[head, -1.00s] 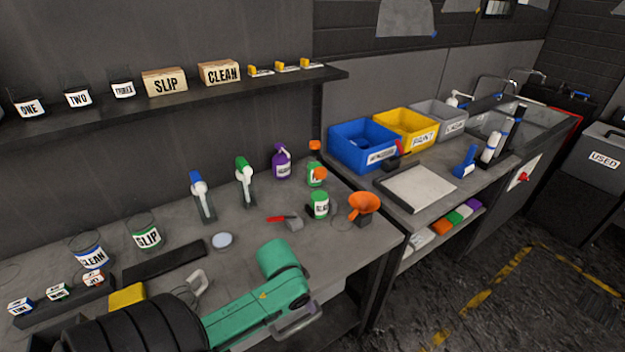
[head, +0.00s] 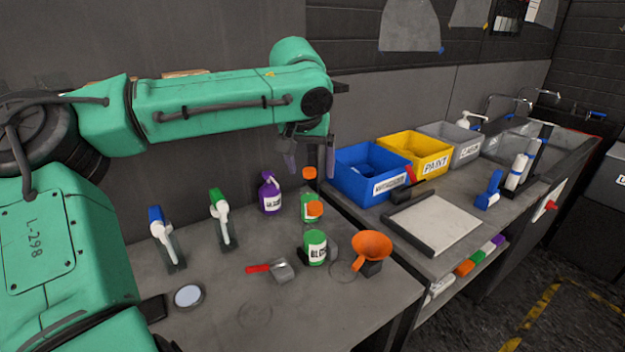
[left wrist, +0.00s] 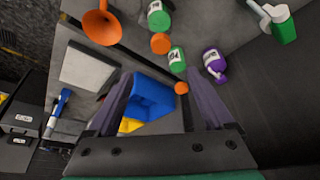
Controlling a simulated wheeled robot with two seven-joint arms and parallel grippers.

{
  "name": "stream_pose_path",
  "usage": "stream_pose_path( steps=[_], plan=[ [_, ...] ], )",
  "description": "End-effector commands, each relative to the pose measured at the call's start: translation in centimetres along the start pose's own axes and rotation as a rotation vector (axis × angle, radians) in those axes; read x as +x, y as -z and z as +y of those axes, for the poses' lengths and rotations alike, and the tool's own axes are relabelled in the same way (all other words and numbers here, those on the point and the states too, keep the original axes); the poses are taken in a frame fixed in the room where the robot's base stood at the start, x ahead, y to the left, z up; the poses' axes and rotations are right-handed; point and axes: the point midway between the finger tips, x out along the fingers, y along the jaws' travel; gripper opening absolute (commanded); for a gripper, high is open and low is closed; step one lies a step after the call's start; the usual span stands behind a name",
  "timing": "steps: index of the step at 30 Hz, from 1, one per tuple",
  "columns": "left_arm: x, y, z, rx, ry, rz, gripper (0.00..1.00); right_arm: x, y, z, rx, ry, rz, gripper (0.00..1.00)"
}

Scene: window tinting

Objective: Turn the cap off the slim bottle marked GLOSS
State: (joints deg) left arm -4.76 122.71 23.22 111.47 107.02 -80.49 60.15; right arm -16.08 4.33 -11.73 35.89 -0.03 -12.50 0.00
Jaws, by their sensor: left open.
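My left gripper (head: 310,155) is open and empty, with its fingers pointing down at the back right of the bench. In the left wrist view its two fingers (left wrist: 158,76) stand wide apart. Below it is a green bottle (head: 306,203) with an orange cap (head: 310,172); they also show in the left wrist view (left wrist: 177,59). A second green labelled container (head: 315,248) stands nearer the front, with another orange piece (head: 315,209) above it. A purple labelled bottle (head: 270,194) stands to the left. The labels are too small to read surely as GLOSS. My right gripper is not in view.
A blue bin (head: 371,172) is close right of my gripper.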

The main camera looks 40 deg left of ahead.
Motion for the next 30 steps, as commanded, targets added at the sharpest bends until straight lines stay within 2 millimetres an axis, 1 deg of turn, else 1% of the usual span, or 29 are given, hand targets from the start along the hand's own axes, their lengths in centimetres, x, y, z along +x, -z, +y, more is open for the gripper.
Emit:
stream_pose_path(
  steps=[3,6,10,12,16,18,21,28,29,30],
  plan=[
    [2.1,-0.1,-0.1,0.002,0.001,-0.007,0.86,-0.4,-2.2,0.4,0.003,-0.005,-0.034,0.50],
    [4.6,-0.1,-0.1,0.002,0.002,-0.008,0.86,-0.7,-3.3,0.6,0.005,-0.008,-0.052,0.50],
    [7.9,-0.1,-0.1,0.004,0.004,-0.008,0.86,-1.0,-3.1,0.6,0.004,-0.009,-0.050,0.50],
    [9.6,-0.1,-0.2,0.003,0.005,-0.008,0.86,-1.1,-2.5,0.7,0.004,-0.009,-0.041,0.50],
    [12.2,-0.1,-0.1,0.003,0.003,-0.006,0.86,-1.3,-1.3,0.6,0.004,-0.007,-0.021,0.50],
    [13.1,0.0,-0.2,0.004,0.003,-0.004,0.86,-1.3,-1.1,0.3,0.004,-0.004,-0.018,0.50],
    [13.7,-0.1,-0.1,0.004,0.001,-0.003,0.86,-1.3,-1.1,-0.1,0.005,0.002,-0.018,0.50],
    [13.9,-0.1,-0.1,0.004,0.001,-0.002,0.86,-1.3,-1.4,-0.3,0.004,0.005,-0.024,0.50],
    [13.8,-0.1,-0.1,0.004,0.001,-0.002,0.74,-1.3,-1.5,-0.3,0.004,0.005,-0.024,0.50],
    [13.8,-0.1,-0.1,0.004,0.001,-0.002,0.59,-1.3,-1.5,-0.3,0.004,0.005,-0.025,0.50]
  ],
)
